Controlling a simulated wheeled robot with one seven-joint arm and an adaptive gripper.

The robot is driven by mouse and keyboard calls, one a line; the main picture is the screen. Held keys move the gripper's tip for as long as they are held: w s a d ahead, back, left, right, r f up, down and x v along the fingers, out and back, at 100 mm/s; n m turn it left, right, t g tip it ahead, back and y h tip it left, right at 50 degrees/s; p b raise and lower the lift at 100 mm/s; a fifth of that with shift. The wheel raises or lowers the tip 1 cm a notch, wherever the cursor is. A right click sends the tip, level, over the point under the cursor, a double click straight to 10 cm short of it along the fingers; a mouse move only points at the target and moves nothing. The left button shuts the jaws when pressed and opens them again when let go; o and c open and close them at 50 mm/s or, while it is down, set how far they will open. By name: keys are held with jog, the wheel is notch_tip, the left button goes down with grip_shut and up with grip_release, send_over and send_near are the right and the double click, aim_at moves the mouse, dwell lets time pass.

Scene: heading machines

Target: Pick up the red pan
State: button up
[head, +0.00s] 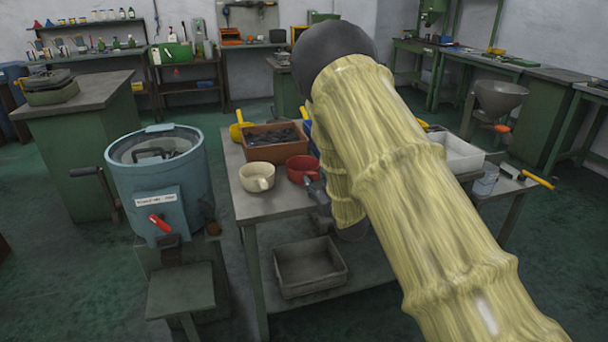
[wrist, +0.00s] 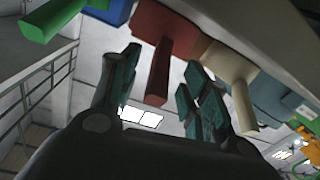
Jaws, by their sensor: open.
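The red pan (head: 302,167) stands on the metal worktable, right of a cream pan (head: 257,177). My gripper (head: 317,190) is at the red pan's near side, partly hidden behind my arm in the head view. In the wrist view the red pan (wrist: 182,30) shows at the top, and its handle (wrist: 160,72) points between the two fingers of my gripper (wrist: 160,85). The fingers are open, one on each side of the handle. I cannot tell whether either touches it. The cream pan (wrist: 226,58) is close beside the right finger.
A brown tray (head: 262,155) with dark contents is behind the pans. A yellow-handled pan (head: 237,130) is at the table's back left. A blue pan (wrist: 108,10) and a green handle (wrist: 52,20) show in the wrist view. A blue-grey drum machine (head: 155,190) stands left of the worktable (head: 285,206).

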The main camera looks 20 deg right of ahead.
jog(key=shift+w+a, duration=0.15)
jog(key=shift+w, duration=1)
jog(key=shift+w+a, duration=0.1)
jog(key=shift+w, duration=1.05)
jog(key=shift+c, duration=0.3)
grip_shut()
